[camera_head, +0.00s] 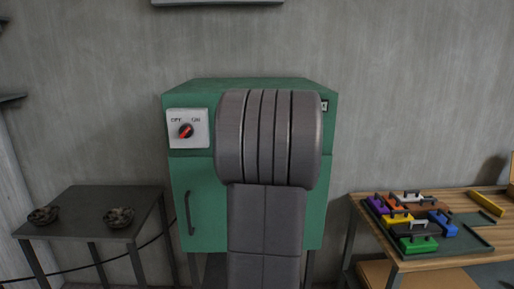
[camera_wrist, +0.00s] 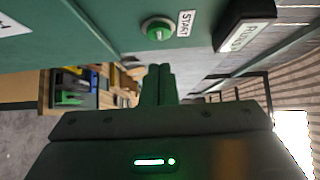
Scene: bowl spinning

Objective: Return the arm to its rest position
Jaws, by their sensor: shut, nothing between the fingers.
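My gripper (camera_wrist: 158,75) shows in the wrist view with its two fingers together and nothing between them. Its fingertips point toward the green cabinet (camera_wrist: 75,40) and appear a little apart from it. The cabinet also fills the middle of the head view (camera_head: 200,190). There, the large grey links of my arm (camera_head: 268,140) stand in front of the cabinet and hide much of its front; the gripper itself is hidden. A round green START button (camera_wrist: 158,30) sits beyond the fingers in the wrist view.
A white OFF/ON panel with a red-marked knob (camera_head: 186,131) is on the cabinet's upper left. A dark table (camera_head: 80,205) at left holds two small bowls (camera_head: 120,217). A wooden bench (camera_head: 458,205) at right carries several coloured handled blocks (camera_head: 418,243).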

